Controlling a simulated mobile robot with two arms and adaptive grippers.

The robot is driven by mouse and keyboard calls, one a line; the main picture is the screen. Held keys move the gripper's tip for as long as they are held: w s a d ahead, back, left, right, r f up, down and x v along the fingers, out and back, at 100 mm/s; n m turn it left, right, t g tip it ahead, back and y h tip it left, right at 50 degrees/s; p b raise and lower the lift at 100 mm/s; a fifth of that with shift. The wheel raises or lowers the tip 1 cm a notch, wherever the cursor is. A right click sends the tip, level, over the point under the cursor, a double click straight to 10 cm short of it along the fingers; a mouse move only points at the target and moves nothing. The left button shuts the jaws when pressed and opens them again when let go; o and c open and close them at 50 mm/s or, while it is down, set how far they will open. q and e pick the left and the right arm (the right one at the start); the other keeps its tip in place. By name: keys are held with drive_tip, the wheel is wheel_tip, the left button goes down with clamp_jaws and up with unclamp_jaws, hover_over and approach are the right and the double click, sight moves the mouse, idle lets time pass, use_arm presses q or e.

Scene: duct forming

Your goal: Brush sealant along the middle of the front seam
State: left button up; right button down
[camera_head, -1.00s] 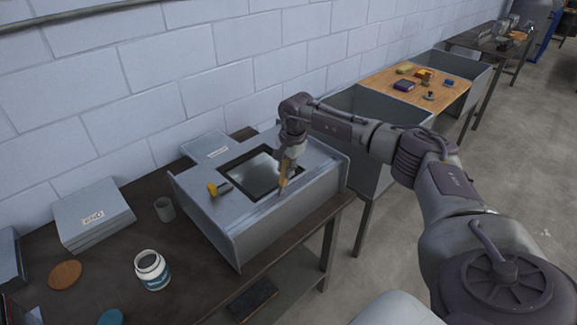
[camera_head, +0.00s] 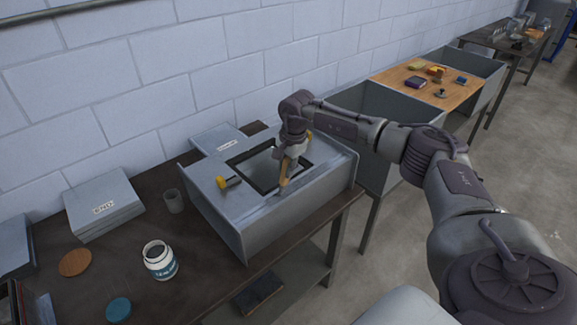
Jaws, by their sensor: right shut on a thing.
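A grey sheet-metal duct piece (camera_head: 222,208) with a square opening in its top lies on the dark table. Its front seam (camera_head: 262,212) runs along the near top edge. My right gripper (camera_head: 288,165) is above the duct, near the front side of the opening. An open sealant jar (camera_head: 160,262) with a white and blue label stands left of the duct. My left gripper is not in view.
A yellow-and-black tool (camera_head: 229,183) lies on the duct top. A wooden-topped bench (camera_head: 410,77) stands beyond, right.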

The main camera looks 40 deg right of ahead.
drive_tip(key=shift+a, duration=0.15)
drive_tip(key=shift+a+r, duration=0.15)
drive_tip(key=shift+a, duration=1.15)
drive_tip(key=shift+s+a, duration=0.2)
drive_tip(key=shift+a, duration=1.35)
drive_tip(key=shift+s+a+f+b, duration=0.1)
drive_tip(key=shift+a+b, duration=0.1)
drive_tip(key=shift+a, duration=0.6)
drive_tip(key=shift+s+a+f+b, duration=0.1)
drive_tip(key=shift+a+b, duration=0.1)
drive_tip(key=shift+a, duration=0.55)
drive_tip(key=shift+r, duration=0.1)
